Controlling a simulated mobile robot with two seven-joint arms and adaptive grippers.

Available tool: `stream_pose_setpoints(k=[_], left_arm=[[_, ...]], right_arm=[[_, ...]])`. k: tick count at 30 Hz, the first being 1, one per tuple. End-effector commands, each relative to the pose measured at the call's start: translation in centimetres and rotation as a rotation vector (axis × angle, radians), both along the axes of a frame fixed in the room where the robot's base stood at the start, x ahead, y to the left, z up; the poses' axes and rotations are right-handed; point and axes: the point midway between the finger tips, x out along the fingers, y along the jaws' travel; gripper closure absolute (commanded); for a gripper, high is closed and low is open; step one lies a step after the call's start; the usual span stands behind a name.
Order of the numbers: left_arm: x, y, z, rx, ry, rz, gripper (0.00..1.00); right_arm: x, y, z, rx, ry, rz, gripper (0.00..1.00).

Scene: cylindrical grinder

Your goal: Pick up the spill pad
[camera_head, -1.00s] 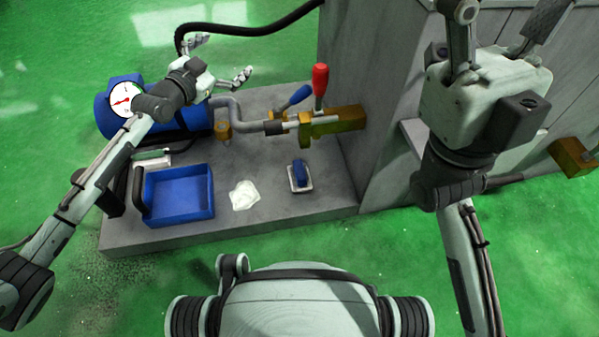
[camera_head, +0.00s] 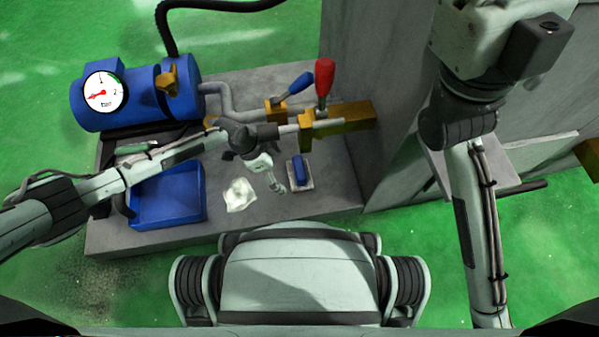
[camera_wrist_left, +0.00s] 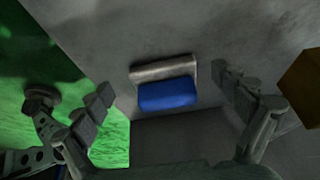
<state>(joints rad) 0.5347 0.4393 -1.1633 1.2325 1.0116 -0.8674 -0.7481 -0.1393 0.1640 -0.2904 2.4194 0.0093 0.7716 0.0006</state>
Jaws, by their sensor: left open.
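The spill pad, which I take to be the small pale slab with a blue block on top (camera_head: 300,172), lies on the grey platform right of my left gripper (camera_head: 273,177). In the left wrist view the blue block and pale slab (camera_wrist_left: 165,88) are ahead, between the two spread fingers and apart from both. My left gripper is open and empty above the platform, and its far finger is hard to make out in the head view. My right arm is at the right; its fingers are outside the frame.
A whitish irregular patch (camera_head: 239,194) lies left of the pad, beside a blue tray (camera_head: 166,213). Behind are a blue motor-like cylinder with a gauge (camera_head: 101,92), a pipe, and red (camera_head: 324,76) and blue (camera_head: 301,82) levers. A grey machine wall (camera_head: 395,120) rises at the right.

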Motion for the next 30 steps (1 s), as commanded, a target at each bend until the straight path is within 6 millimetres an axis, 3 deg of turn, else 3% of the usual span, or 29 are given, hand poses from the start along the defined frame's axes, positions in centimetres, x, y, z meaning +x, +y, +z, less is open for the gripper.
stream_pose_setpoints(k=[11, 14, 22, 30], left_arm=[[1.1, -5.0, -0.1, -0.002, -0.002, -0.002, 0.03], [1.1, -5.2, -1.1, 0.001, 0.0, 0.0, 0.03], [1.1, -5.3, -1.1, -0.001, -0.001, 0.001, 0.03], [1.1, -5.3, -1.1, -0.001, 0.0, 0.001, 0.36]], right_arm=[[0.2, 0.1, -0.1, -0.009, -0.019, -0.004, 0.41], [-0.1, 0.2, 0.0, -0.023, -0.044, -0.006, 0.41], [-0.2, 0.3, 0.6, -0.037, -0.057, -0.007, 0.41], [-0.1, 0.3, 0.4, -0.034, -0.05, -0.007, 0.41]])
